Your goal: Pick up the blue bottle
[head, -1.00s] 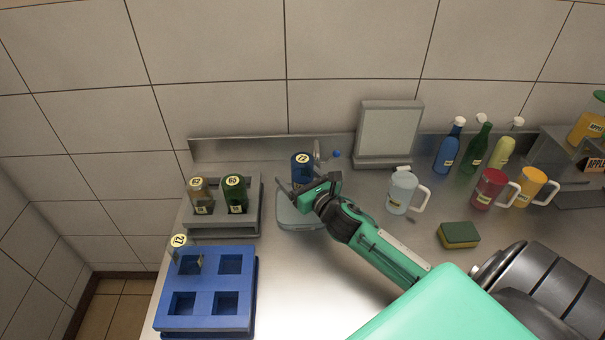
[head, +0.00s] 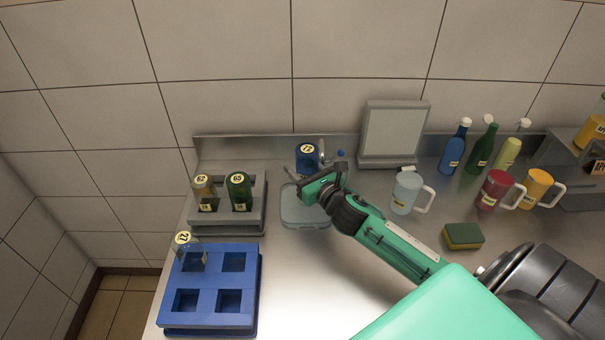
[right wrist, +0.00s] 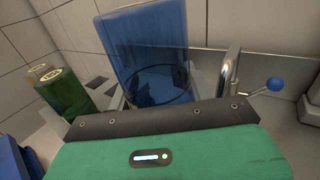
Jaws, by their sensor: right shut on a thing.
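The blue bottle (head: 307,153) is translucent, with a numbered round label on top. In the right wrist view the blue bottle (right wrist: 150,45) stands nearly upright just beyond the gripper's dark front edge. Its lower part and the fingertips are mostly hidden there. My left gripper is not in view.
A tap with a blue knob (right wrist: 274,84) is close right of the bottle. A grey rack (head: 254,218) with amber and green bottles and a blue rack (head: 210,321) stand left.

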